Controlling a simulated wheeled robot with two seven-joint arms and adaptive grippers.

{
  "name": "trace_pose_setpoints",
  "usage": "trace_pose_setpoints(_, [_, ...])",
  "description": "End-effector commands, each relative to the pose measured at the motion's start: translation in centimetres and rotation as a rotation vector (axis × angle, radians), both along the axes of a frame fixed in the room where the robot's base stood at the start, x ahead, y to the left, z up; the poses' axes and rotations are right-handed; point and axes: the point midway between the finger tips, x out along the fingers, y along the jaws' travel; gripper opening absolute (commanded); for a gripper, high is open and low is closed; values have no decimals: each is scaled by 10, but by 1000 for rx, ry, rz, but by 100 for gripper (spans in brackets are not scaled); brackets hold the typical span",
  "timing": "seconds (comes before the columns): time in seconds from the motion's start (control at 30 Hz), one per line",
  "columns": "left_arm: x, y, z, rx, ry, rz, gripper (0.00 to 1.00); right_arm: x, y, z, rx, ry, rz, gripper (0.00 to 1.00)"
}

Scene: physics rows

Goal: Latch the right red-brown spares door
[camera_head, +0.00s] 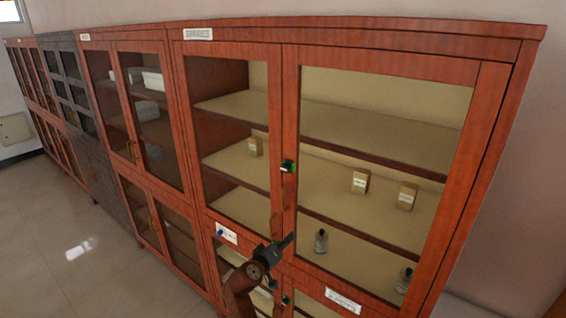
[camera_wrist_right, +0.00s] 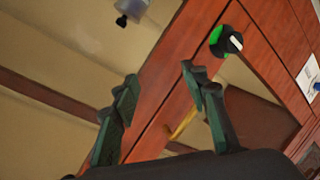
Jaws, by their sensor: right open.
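The red-brown cabinet nearest me has a tall glazed right door (camera_head: 484,125) beside a glazed left door (camera_head: 235,130). The right door looks shut or nearly shut; I cannot tell which. A black latch knob with green (camera_head: 288,166) sits where the doors meet, with brass handles below it. My right gripper (camera_head: 290,240) is in front of the lower end of this meeting line. In the right wrist view, my right gripper (camera_wrist_right: 160,77) is open and empty. A black and green knob (camera_wrist_right: 228,40) shows beyond its fingers, apart from them; I cannot tell which latch it is.
Behind the glass are small boxes (camera_head: 360,180) and bottles (camera_head: 321,241) on shelves. Lower doors carry white labels (camera_head: 343,301) and another green knob (camera_head: 285,300). More cabinets (camera_head: 148,110) line the wall at left. The floor (camera_head: 75,245) at left is clear.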

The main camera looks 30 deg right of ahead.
Motion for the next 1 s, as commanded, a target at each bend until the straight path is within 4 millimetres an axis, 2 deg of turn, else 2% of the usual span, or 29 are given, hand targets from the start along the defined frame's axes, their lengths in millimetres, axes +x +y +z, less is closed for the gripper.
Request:
trace_pose_setpoints(0.03, [2, -1, 10, -1, -4, 0, 0, 9, 10, 56, -31, -43, -24, 41])
trace_pose_setpoints(0.1, [4, -1, 16, -2, -6, 0, 0, 11, 19, 112, -76, -85, -61, 41])
trace_pose_setpoints(0.2, [6, -2, 22, -3, -9, 0, 0, 10, 32, 177, -127, -128, -107, 41])
trace_pose_setpoints(0.3, [7, -3, 28, -3, -10, -1, 0, 6, 45, 231, -168, -167, -144, 41])
trace_pose_setpoints(0.4, [7, -3, 31, -3, -10, -1, 0, 0, 54, 269, -199, -194, -173, 41])
trace_pose_setpoints(0.5, [7, -3, 33, -3, -11, -1, 0, -3, 59, 289, -215, -207, -189, 41])
trace_pose_setpoints(0.57, [7, -3, 35, -3, -10, -1, 0, -3, 57, 294, -220, -210, -195, 41])
trace_pose_setpoints(1.0, [6, -3, 59, -3, -9, 0, 0, 20, 1, 296, -223, -210, -195, 41])
